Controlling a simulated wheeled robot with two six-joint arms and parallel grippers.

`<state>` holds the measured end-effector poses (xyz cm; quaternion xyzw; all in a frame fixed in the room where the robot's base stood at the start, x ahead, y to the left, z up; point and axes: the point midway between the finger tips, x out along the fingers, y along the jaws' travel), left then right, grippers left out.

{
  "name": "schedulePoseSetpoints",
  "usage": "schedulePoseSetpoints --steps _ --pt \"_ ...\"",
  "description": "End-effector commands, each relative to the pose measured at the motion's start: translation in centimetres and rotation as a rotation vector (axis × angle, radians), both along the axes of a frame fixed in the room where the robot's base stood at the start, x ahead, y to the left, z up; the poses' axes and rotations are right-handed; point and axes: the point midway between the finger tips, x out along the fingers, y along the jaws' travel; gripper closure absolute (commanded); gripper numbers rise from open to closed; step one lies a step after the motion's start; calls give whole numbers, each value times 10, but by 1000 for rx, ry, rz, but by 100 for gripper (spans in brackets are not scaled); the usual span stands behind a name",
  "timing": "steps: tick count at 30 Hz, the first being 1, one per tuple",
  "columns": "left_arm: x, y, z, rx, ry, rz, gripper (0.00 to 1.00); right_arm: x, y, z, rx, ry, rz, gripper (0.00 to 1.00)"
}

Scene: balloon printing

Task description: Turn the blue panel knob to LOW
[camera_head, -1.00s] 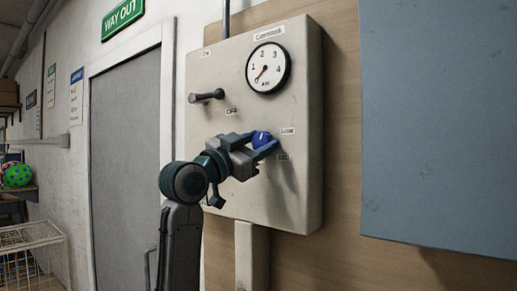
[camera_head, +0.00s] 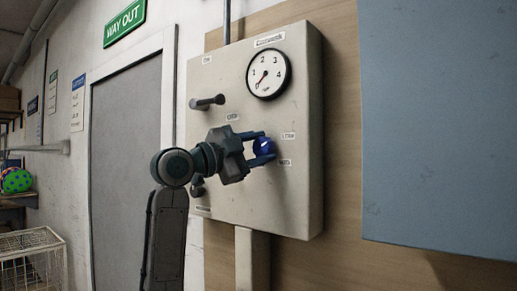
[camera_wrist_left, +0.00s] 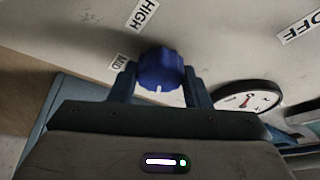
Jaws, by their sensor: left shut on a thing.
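The blue knob (camera_head: 263,147) is on the front of the pale panel (camera_head: 305,205), below the gauge. My left gripper (camera_head: 266,149) has a finger on each side of the knob and is shut on it. In the left wrist view the knob (camera_wrist_left: 160,70) sits between the fingertips, and its white mark faces the gripper, away from the HIGH label (camera_wrist_left: 142,14) and MID label (camera_wrist_left: 119,62). In the head view small labels stand right of the knob, too blurred to read surely. My right gripper is not in view.
A round gauge (camera_head: 268,73) and a dark lever (camera_head: 207,102) are on the panel above the knob. A blue-grey board (camera_head: 440,130) stands close on the right. A grey door (camera_head: 125,170) and a wire basket (camera_head: 32,262) are at the left.

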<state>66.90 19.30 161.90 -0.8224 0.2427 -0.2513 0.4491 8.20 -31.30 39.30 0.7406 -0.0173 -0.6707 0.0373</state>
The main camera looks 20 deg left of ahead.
Motion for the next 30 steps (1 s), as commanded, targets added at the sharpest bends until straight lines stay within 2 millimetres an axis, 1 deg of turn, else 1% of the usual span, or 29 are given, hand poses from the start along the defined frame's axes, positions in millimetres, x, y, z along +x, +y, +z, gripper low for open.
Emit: schedulePoseSetpoints --steps 14,15,17,26,30 --pt "0 0 -1 11 -1 -1 79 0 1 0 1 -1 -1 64" --pt "0 0 -1 11 -1 -1 49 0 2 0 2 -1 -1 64" --pt "0 0 -1 11 -1 -1 37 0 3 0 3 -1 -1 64" --pt "-1 1 -1 11 -3 0 36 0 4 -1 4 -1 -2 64" --pt "-10 9 -6 11 -5 3 36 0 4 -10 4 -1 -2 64"
